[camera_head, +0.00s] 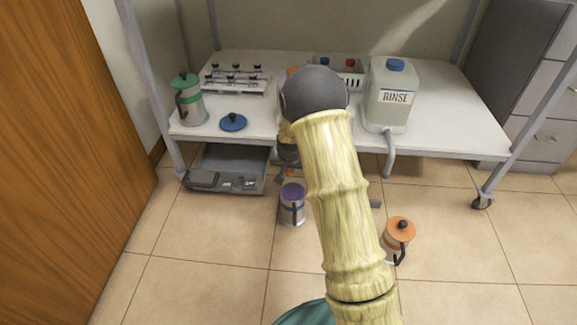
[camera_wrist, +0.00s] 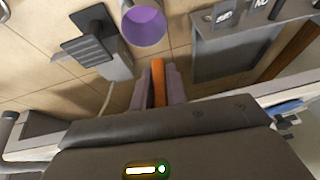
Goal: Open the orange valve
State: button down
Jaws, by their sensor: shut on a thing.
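The orange valve handle (camera_wrist: 158,80) shows as a narrow upright orange strip between my two fingers in the wrist view. My gripper (camera_wrist: 159,88) is shut on it, one finger at each side. In the head view a small orange bit (camera_head: 289,173) shows below the shelf's front edge, beside my gripper (camera_head: 284,178). My arm hides most of the area around it, so the valve's body and how far it is turned cannot be seen.
A purple-lidded jug (camera_head: 291,206) stands on the floor just below. An orange-lidded jug (camera_head: 398,236) stands further right. A grey toolbox (camera_head: 226,168) lies at left under the shelf (camera_head: 437,120). The RINSE container (camera_head: 390,97) has a hanging spout. Floor at front left is clear.

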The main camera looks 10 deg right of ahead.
jog(key=shift+r+h+p, duration=0.1)
jog(key=shift+h+p, duration=0.3)
jog(key=shift+p, duration=0.4)
jog(key=shift+f, duration=0.2)
jog(key=c, duration=1.4)
grip_release()
jog(key=shift+r+p, duration=0.2)
jog(key=shift+p, duration=0.1)
jog(key=shift+s+r, duration=0.1)
jog(key=shift+r, duration=0.2)
jog(key=p+v, duration=0.9)
jog(key=v, duration=0.7)
jog(key=shift+a+r, duration=0.3)
jog(key=shift+a, duration=0.05)
